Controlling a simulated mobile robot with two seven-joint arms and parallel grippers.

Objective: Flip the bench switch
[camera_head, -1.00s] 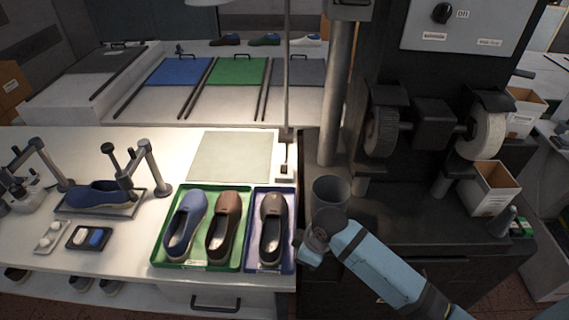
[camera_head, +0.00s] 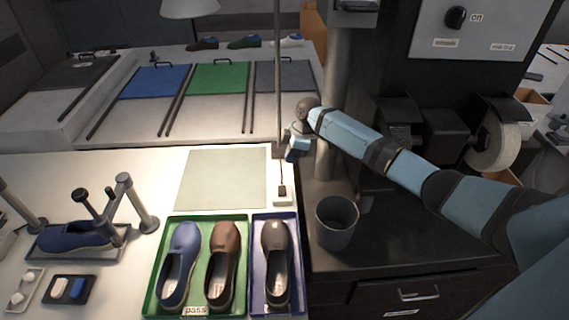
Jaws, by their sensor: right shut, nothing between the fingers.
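A small white plate (camera_head: 283,201) with a dark upright piece (camera_head: 282,182) on it sits at the bench's right edge, at the foot of a thin pole (camera_head: 278,70). It looks like a switch, but its setting is too small to tell. My right arm reaches in from the right, over the dark machine base. My right gripper (camera_head: 297,151) is shut and empty. In the picture it is just above and right of the plate, apart from it; its exact height is hard to judge. My left gripper is not in view.
A green tray (camera_head: 152,297) and a blue tray (camera_head: 294,240) hold shoes on the white bench. A grey cup (camera_head: 337,221) stands right of them. A black knob (camera_head: 455,17) marked "on" is on the machine panel. A pale mat (camera_head: 222,178) is bare.

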